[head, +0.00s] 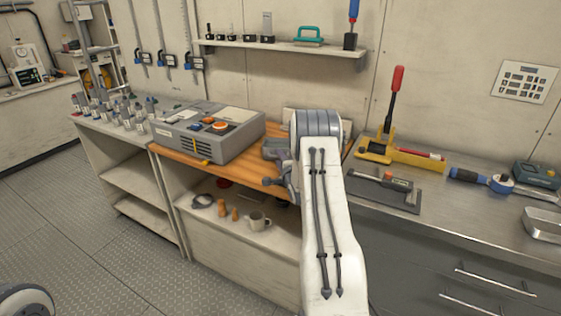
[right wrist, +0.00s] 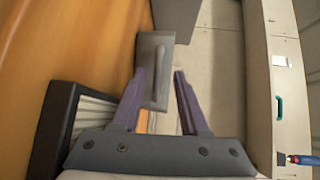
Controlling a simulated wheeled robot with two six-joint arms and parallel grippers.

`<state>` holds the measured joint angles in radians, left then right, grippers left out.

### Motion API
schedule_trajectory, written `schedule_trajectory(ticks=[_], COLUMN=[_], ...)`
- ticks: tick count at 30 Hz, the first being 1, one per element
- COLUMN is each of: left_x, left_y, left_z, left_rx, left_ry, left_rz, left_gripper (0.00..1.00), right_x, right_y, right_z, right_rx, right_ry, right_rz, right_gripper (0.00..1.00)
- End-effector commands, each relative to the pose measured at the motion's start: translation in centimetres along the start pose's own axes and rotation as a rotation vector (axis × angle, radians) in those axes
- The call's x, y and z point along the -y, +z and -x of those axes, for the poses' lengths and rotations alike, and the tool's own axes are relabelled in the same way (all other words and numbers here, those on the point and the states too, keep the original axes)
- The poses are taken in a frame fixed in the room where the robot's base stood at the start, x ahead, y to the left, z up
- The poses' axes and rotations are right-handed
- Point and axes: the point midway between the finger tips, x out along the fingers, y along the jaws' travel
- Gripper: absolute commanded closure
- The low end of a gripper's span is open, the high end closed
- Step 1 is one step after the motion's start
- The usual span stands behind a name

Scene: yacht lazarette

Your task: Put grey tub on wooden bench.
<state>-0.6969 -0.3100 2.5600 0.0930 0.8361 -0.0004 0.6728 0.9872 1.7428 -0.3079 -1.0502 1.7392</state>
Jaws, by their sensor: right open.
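The wooden bench (head: 180,160) is an orange-brown top between the grey cabinet and the steel counter. A small grey object (head: 274,149), which looks like the grey tub, is on the bench just left of my right arm, partly hidden by it. In the right wrist view the grey tub (right wrist: 154,50) lies between the spread fingers of my right gripper (right wrist: 160,74). The gripper is open; I cannot tell whether a finger touches the tub. In the head view the arm hides the fingertips. My left gripper is out of view.
A grey machine with orange knobs (head: 210,132) fills the bench's left part. A yellow tool with a red handle (head: 392,148) and a dark bracket (head: 385,192) lie on the steel counter at right. A wall shelf (head: 285,46) hangs above.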

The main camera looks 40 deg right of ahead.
Motion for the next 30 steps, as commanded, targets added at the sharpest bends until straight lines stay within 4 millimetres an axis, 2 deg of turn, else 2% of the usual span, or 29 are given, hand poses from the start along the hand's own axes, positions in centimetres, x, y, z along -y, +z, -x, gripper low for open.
schedule_trajectory(ticks=[5, 15, 19, 24, 30], left_x=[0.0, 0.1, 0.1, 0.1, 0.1], left_y=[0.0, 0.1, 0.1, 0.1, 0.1], left_z=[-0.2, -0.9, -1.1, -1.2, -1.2], left_rx=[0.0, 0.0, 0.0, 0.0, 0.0], left_ry=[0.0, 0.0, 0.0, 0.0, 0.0], left_rz=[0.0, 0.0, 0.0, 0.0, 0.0], left_gripper=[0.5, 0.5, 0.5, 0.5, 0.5], right_x=[0.0, -0.1, -0.1, 0.0, 0.1], right_y=[-0.1, -0.1, -0.1, 0.0, 0.2], right_z=[1.4, 8.2, 10.3, 11.8, 12.0], right_rx=[0.0, -0.002, -0.002, 0.0, 0.004], right_ry=[0.001, 0.001, 0.001, 0.001, 0.002], right_rz=[0.0, 0.0, 0.0, 0.0, 0.006], right_gripper=[0.56, 0.56, 0.56, 0.56, 0.56])
